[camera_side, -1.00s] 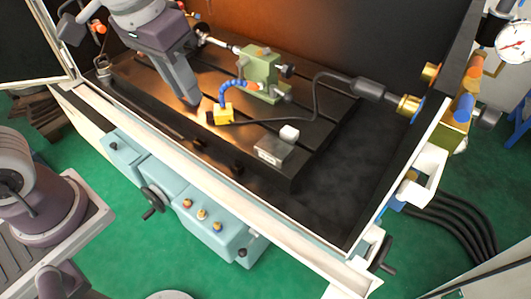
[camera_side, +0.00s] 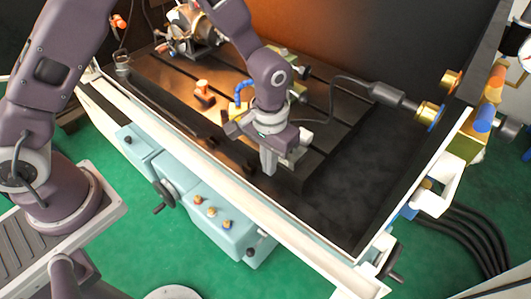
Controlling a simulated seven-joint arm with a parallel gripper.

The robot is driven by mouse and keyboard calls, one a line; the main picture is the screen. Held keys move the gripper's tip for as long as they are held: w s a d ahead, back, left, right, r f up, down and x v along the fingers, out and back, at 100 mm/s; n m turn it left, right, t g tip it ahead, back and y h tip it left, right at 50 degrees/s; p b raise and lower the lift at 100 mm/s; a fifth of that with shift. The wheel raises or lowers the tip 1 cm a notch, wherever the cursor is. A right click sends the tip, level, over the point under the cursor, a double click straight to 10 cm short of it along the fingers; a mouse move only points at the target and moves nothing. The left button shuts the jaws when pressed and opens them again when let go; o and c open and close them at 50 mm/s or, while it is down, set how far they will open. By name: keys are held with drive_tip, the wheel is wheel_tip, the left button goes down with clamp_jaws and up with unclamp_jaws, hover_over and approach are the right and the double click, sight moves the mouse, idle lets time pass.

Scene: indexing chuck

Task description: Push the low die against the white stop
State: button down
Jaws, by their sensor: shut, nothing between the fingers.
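My gripper (camera_side: 268,171) is shut and empty, pointing down over the front right part of the dark slotted table (camera_side: 160,72). A pale grey low block (camera_side: 289,158), which may be the low die, shows just right of the fingers and is largely hidden behind them. I cannot tell whether the fingers touch it. A small white block (camera_side: 304,136), which may be the white stop, shows just behind and right of my gripper, partly covered.
A chuck (camera_side: 194,32) stands at the back left of the table. An orange-topped piece (camera_side: 202,87) and a blue hose (camera_side: 241,92) are left of my wrist. A black cable (camera_side: 332,92) runs to a cylinder (camera_side: 388,95) at right. The white enclosure rail (camera_side: 225,178) borders the front.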

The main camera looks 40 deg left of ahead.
drive_tip(key=shift+w, duration=1.3)
drive_tip(key=shift+w+r, duration=0.1)
drive_tip(key=shift+w, duration=1.6)
drive_tip(key=shift+w, duration=0.1)
drive_tip(key=s, duration=0.5)
wheel_tip(320, 180, up, 10)
drive_tip(key=c, duration=2.1)
unclamp_jaws()
drive_tip(key=shift+w, duration=0.1)
